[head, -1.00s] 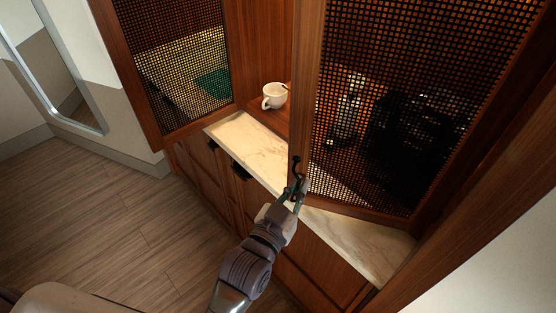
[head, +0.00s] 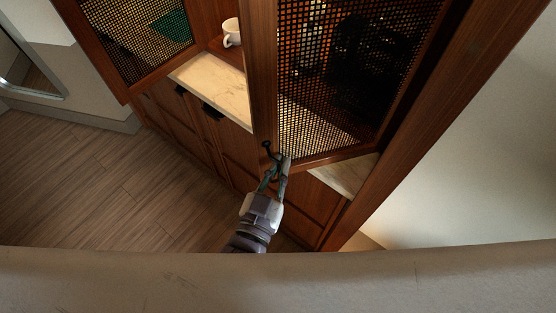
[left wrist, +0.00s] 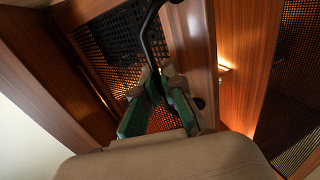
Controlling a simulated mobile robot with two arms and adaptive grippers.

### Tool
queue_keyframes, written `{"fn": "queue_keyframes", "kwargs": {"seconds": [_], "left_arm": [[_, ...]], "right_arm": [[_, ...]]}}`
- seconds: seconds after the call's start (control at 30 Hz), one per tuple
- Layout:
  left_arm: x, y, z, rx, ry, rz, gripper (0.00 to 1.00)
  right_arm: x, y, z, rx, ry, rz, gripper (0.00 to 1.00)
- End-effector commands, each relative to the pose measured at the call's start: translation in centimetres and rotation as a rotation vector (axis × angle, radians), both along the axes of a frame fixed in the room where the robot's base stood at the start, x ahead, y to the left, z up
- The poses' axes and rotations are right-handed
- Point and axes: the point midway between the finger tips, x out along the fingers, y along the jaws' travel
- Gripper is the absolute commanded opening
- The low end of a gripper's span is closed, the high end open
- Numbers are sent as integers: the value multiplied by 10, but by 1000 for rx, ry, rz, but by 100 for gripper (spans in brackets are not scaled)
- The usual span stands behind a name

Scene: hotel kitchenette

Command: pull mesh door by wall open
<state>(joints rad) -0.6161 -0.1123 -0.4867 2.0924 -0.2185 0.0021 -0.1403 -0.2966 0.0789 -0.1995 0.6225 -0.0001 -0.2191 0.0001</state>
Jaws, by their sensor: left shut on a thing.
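The mesh door by the wall (head: 262,75) has a wooden frame and a dark mesh panel. It stands partly open, its lower free corner out over the counter's front edge. Its black curved handle (head: 267,147) is near that corner and also shows in the left wrist view (left wrist: 151,32). My left gripper (head: 275,172) is shut on the handle, its green-padded fingers around the bar in the left wrist view (left wrist: 160,92). The fingers hide part of the handle. My right gripper is not in view.
The other mesh door (head: 140,35) is at the left. A white cup (head: 232,35) stands inside the cabinet, behind the marble counter (head: 215,83). Lower wooden cabinets have dark handles. A pale wall (head: 470,150) is close on the right. The wooden floor (head: 90,185) at left is clear.

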Motion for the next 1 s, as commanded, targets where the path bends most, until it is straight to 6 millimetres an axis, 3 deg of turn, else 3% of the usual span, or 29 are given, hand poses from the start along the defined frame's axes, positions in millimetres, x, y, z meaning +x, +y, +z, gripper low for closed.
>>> {"fn": "queue_keyframes", "kwargs": {"seconds": [0.23, 0.3, 0.4, 0.77, 1.0], "left_arm": [[0, 1, -1, 1, 1, 1, 0], [0, 1, -1, 1, 1, 2, 19], [0, 1, -1, 1, 1, 1, 33], [-4, 2, -1, 0, 1, 0, 33], [-43, 16, -2, 1, 7, -1, 33]], "right_arm": [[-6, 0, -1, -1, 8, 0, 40], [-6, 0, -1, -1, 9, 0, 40], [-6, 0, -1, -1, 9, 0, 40], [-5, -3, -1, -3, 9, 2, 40], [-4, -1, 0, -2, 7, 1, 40]]}}
